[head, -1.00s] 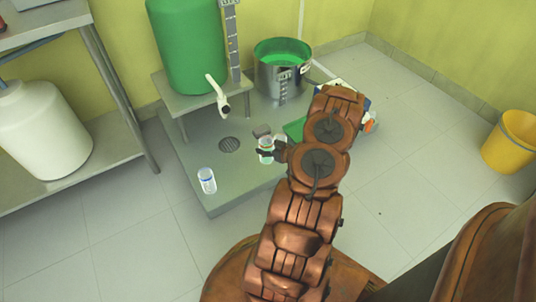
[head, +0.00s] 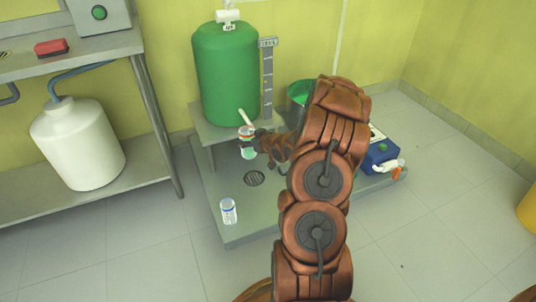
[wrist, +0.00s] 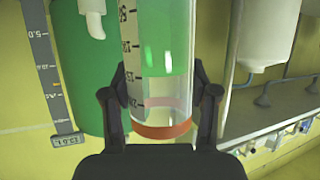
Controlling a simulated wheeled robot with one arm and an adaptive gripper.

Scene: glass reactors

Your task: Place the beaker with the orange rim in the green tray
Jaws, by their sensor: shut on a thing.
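A clear graduated beaker (head: 247,148) with an orange rim is held upright in my gripper (head: 256,146), in front of the green tank's spout. In the wrist view, which looks upside down, the beaker (wrist: 158,55) stands between the two dark fingers of my gripper (wrist: 160,108), with its orange rim at the bottom of the picture. The fingers are shut on it near the rim. Green shows through the lower part of the glass in the head view. The green tray is not visible now; my arm covers that part of the platform.
A second beaker with a blue rim (head: 229,212) stands on the grey platform (head: 228,180) near its front left. The green tank (head: 226,75) and its white spout (head: 246,117) are close behind the held beaker. A blue device (head: 381,157) sits at the right.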

